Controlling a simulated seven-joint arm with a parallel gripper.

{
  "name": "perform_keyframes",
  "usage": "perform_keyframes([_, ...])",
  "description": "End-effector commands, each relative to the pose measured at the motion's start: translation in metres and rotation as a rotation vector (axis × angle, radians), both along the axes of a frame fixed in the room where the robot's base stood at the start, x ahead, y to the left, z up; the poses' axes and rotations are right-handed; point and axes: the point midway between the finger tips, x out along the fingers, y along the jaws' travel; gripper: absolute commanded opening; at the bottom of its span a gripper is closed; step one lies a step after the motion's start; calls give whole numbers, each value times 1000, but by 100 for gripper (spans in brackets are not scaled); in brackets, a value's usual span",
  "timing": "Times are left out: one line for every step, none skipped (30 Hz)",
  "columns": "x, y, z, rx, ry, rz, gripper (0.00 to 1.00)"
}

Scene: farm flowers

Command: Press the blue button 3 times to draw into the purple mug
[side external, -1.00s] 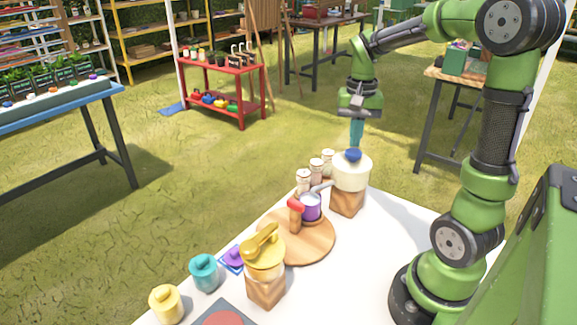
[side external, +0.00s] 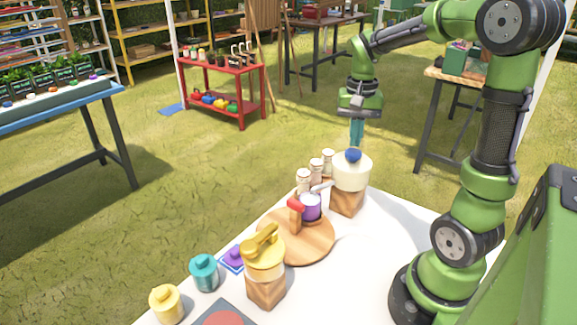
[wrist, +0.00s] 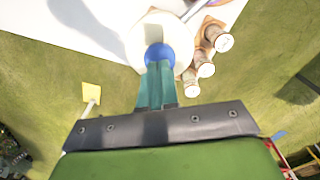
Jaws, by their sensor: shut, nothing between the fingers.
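The blue button (side external: 353,155) is a rounded knob on top of a cream dispenser (side external: 351,173) with a wooden base at the table's far end. The purple mug (side external: 310,207) stands under the dispenser's grey spout on a round wooden board (side external: 308,240). My gripper (side external: 357,143) is shut and empty, pointing down, with its teal fingertips just above or behind the blue button. In the wrist view the shut fingertips (wrist: 157,70) overlap the edge of the blue button (wrist: 159,53). I cannot tell whether they touch it.
Several white-topped jars (side external: 316,166) stand just left of the dispenser. A red-handled thing (side external: 296,212) is beside the mug. The table's right side is clear.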

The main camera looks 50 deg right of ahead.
Motion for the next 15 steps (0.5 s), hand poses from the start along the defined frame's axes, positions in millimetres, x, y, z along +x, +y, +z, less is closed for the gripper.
perform_keyframes([0,0,0,0,0,0,0])
perform_keyframes([0,0,1,0,0,0,0])
perform_keyframes([0,0,2,0,-1,0,0])
perform_keyframes([0,0,4,-1,-2,1,0])
perform_keyframes([0,0,6,-1,-2,1,0])
perform_keyframes([0,0,10,-1,-2,1,0])
perform_keyframes([1,0,13,-2,-2,1,0])
perform_keyframes([1,0,16,-2,-2,0,0])
perform_keyframes([1,0,20,-3,-3,0,0])
perform_keyframes([0,0,23,-1,-2,0,0])
perform_keyframes([1,0,26,-1,-2,1,0])
perform_keyframes([1,0,30,-1,-3,1,0])
perform_keyframes([1,0,33,-1,-2,1,0])
perform_keyframes([1,0,36,-2,-2,1,0])
perform_keyframes([0,0,40,-1,-2,0,0])
